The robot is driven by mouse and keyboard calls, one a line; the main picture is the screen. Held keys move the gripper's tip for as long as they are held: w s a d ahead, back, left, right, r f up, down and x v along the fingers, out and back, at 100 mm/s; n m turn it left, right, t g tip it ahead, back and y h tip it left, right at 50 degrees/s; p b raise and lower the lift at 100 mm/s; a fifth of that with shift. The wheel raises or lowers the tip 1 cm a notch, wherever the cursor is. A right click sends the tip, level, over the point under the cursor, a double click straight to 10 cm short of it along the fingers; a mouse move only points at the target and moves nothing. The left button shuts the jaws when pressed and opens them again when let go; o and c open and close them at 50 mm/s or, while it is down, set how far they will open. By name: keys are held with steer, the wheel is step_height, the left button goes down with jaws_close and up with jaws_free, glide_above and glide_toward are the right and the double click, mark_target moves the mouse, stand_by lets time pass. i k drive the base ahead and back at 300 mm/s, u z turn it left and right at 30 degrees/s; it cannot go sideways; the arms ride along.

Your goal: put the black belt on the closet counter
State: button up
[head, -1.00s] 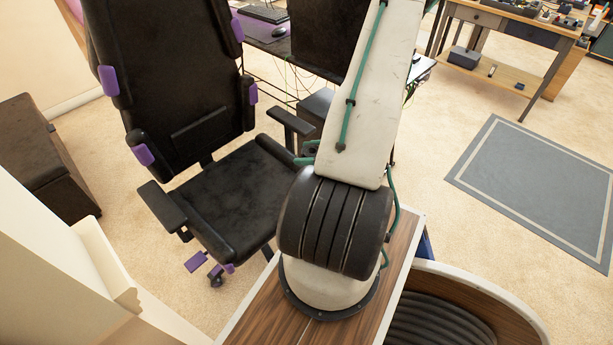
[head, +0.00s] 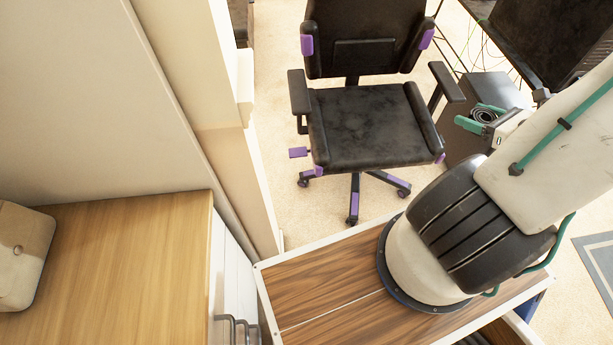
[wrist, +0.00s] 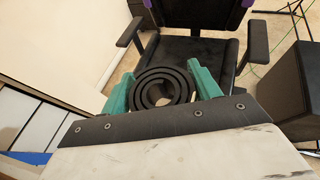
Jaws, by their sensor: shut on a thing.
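The black belt (wrist: 162,88) is rolled into a coil and held between the two teal fingers of my gripper (wrist: 160,85) in the wrist view. In the head view the coiled belt (head: 484,115) shows in my gripper (head: 482,118) at the right, in front of the dark box beside the desk. The gripper is shut on the belt, held in the air. The closet counter (head: 110,260) is a light wood surface at the lower left of the head view, with white drawers below its right edge. The gripper is well to the right of it.
A beige box or bag (head: 22,255) sits at the counter's left end; the rest of the visible counter is clear. A cream wall edge (head: 215,130) stands beside the counter. A black and purple chair (head: 370,125) stands on the carpet between wall and desk.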

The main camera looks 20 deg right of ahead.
mark_target(147, 323)
steer(key=k, duration=1.25)
steer(key=z, duration=0.75)
steer(key=i, duration=1.15)
steer(key=u, duration=3.75)
